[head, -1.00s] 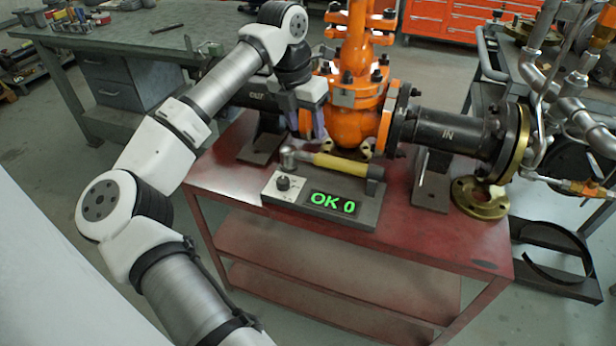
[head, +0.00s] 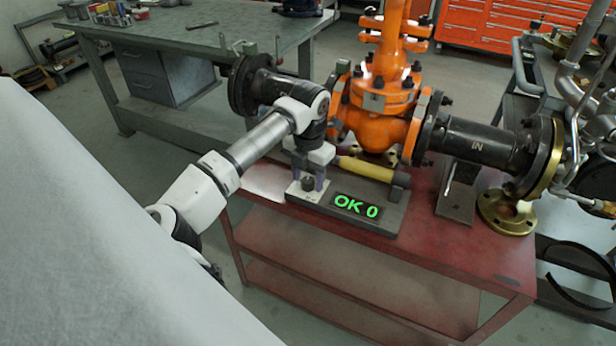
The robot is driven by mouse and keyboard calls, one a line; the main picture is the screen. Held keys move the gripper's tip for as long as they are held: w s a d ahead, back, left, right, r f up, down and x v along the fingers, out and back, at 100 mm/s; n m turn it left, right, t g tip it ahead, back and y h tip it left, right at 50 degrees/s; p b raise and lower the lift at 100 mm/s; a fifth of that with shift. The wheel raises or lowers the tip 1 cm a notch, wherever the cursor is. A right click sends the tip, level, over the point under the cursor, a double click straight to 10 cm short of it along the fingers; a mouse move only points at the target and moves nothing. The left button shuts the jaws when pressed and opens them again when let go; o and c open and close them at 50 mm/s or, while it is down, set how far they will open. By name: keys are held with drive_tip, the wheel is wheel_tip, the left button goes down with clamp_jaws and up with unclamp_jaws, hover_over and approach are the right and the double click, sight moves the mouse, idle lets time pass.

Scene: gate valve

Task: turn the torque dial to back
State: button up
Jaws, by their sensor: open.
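The torque dial (head: 308,184) is a small dark knob on the light plate at the left end of a grey base (head: 375,215). A display (head: 356,206) beside it reads "OK 0" in green. My gripper (head: 308,182) points down over the dial, with its two fingers on either side of the knob. The jaws are open. I cannot tell whether the fingers touch the knob. The dial's pointer direction is too small to tell.
A yellow-handled tool (head: 365,168) lies along the base behind the display. The orange gate valve (head: 385,110) with black flanged pipes stands behind. A brass flange (head: 505,210) lies on the right of the red table (head: 440,255). The table's front right is clear.

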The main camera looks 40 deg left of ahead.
drive_tip(key=shift+f, duration=0.35)
drive_tip(key=c, duration=1)
drive_tip(key=shift+o, duration=0.2)
